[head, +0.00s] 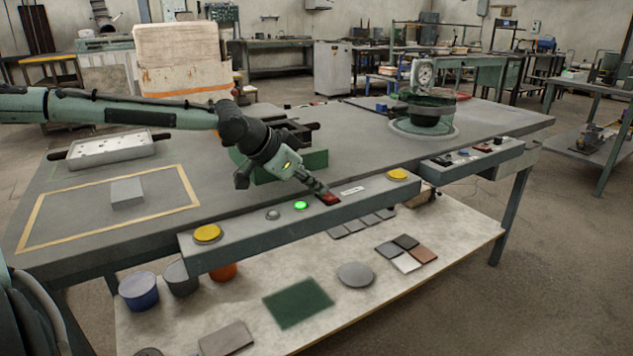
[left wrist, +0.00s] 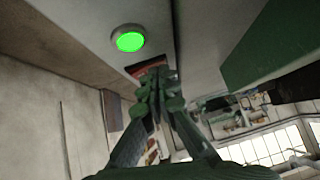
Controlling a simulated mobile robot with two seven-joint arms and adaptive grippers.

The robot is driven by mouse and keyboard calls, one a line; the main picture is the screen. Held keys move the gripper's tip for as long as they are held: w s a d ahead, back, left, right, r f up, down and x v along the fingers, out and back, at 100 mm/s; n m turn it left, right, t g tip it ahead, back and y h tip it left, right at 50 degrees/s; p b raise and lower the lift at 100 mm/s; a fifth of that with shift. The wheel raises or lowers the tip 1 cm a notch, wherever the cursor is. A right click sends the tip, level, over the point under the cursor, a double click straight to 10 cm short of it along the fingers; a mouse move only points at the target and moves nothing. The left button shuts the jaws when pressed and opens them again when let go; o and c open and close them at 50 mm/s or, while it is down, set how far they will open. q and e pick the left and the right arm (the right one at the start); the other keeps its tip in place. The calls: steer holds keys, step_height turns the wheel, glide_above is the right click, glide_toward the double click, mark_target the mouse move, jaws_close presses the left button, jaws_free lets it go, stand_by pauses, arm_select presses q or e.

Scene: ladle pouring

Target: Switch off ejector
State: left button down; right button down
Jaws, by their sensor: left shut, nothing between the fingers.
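A grey control bar (head: 245,236) runs along the table's front edge. It carries a red switch (head: 329,199), a lit green lamp (head: 301,205), a small grey button (head: 273,214) and a yellow button at each end. My left gripper (head: 322,192) is shut and empty, its tips at the red switch. In the left wrist view the fingertips (left wrist: 158,76) cover much of the red switch, and the green lamp (left wrist: 130,39) glows beside it. I cannot tell whether the tips touch the switch. My right gripper is not in view.
A white label (head: 352,191) sits right of the switch. A green block (head: 305,160) stands behind the gripper. A grey block (head: 127,193) lies inside a yellow outline at left. A dial scale with a dark bowl (head: 427,110) stands at the back right.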

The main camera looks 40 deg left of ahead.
arm_select(q)
steer(key=shift+f, duration=0.1)
steer(key=shift+s+d, duration=0.1)
steer(key=shift+s+d, duration=0.25)
steer(key=shift+d, duration=0.4)
